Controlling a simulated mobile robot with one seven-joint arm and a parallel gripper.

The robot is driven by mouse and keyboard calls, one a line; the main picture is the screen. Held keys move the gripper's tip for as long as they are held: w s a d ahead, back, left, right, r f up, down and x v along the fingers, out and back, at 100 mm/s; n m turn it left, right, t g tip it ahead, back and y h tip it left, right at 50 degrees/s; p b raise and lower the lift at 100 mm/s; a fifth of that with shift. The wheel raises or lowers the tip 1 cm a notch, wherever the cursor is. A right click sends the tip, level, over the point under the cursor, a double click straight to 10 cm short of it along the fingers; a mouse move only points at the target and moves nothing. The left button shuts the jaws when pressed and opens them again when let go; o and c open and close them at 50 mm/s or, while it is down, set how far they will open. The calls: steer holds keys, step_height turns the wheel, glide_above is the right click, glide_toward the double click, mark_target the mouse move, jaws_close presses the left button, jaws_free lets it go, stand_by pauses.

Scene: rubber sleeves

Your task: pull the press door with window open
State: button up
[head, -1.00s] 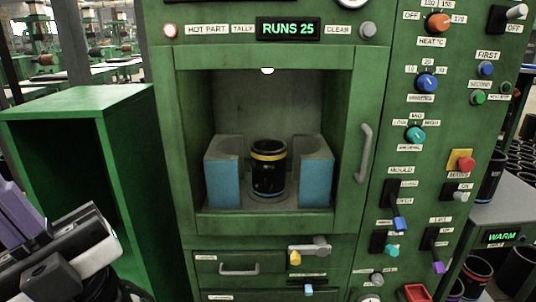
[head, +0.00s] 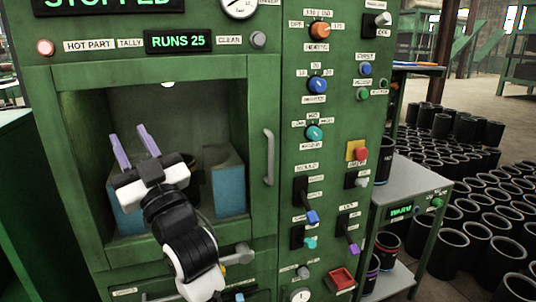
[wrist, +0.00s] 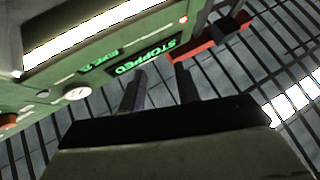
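The green press door (head: 258,225) surrounds a large window and looks shut. Its grey vertical handle (head: 268,158) is on the right side of the door. Through the window I see blue-faced blocks (head: 230,190); the dark sleeve between them is mostly hidden behind my arm. My gripper (head: 134,145) is in front of the window's left part, left of the handle and well apart from it. Its two purple fingers point up and are spread, with nothing between them. In the wrist view my gripper (wrist: 160,88) points up toward the STOPPED sign (wrist: 146,57) and the roof.
Knobs and switches, including a red button (head: 361,154), fill the panel right of the handle. A grey bench with a WARM display (head: 400,212) stands further right, near several black sleeves on the floor. A drawer lies below the door. A green cabinet edge (head: 15,200) is at left.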

steer(key=w+d+f+m+h, duration=0.2)
steer(key=w+d+h, duration=0.1)
steer(key=w+d, duration=0.3)
steer(key=w+d+f+m+h, duration=0.1)
steer(key=w+d+f+h, duration=0.2)
steer(key=d, duration=0.5)
steer(key=m+g+h, duration=0.2)
steer(key=g+h, duration=0.1)
glide_toward(273, 154)
steer(key=p+x, duration=0.4)
steer(key=x, duration=0.6)
steer(key=shift+w+a, duration=0.25)
steer(key=shift+w, duration=0.05)
jaws_close()
